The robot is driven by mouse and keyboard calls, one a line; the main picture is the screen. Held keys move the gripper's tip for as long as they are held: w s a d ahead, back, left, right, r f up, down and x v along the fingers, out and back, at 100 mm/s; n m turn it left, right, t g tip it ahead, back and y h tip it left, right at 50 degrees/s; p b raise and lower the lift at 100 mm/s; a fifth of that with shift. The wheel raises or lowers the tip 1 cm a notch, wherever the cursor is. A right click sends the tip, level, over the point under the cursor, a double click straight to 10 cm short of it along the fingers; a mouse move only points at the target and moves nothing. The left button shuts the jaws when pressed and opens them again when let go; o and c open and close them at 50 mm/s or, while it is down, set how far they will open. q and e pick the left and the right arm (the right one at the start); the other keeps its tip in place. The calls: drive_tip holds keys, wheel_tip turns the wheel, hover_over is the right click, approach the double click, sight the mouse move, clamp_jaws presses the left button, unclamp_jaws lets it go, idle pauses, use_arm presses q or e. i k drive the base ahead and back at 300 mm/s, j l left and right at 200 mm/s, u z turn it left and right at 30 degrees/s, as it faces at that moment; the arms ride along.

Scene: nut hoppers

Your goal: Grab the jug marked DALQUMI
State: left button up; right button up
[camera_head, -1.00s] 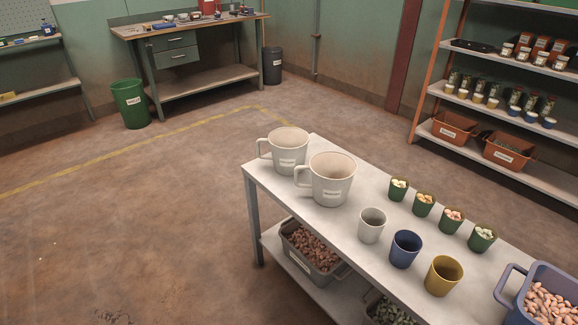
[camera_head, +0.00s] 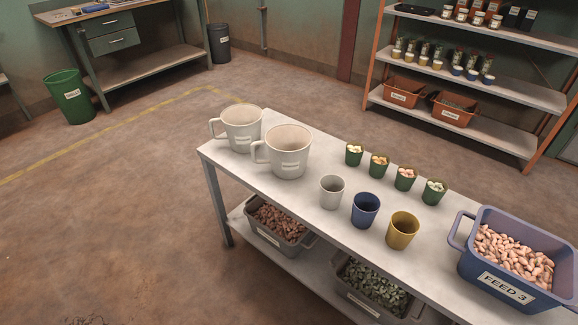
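Two large cream jugs with handles on their left sides stand at the far left end of the table. The rear jug (camera_head: 241,128) is farther back and left. The front jug (camera_head: 288,153) is beside it, nearer the middle of the table. Each has a small label on its front, but the writing is too small to read, so I cannot tell which one is marked DALQUMI. Neither of my grippers shows in the view.
The table (camera_head: 330,237) also holds a grey cup (camera_head: 331,192), a blue cup (camera_head: 365,210), a yellow cup (camera_head: 402,230), several small green cups of nuts and a blue FEED 3 bin (camera_head: 513,291). Nut bins sit on its lower shelf.

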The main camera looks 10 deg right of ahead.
sight(242, 122)
drive_tip(key=i+j, duration=0.7)
drive_tip(key=j, duration=0.15)
drive_tip(key=i+j+z, duration=0.2)
drive_tip(key=j+z, duration=0.2)
drive_tip(key=i+j+z, duration=0.15)
drive_tip(key=j+z, duration=0.15)
drive_tip(key=z, duration=0.15)
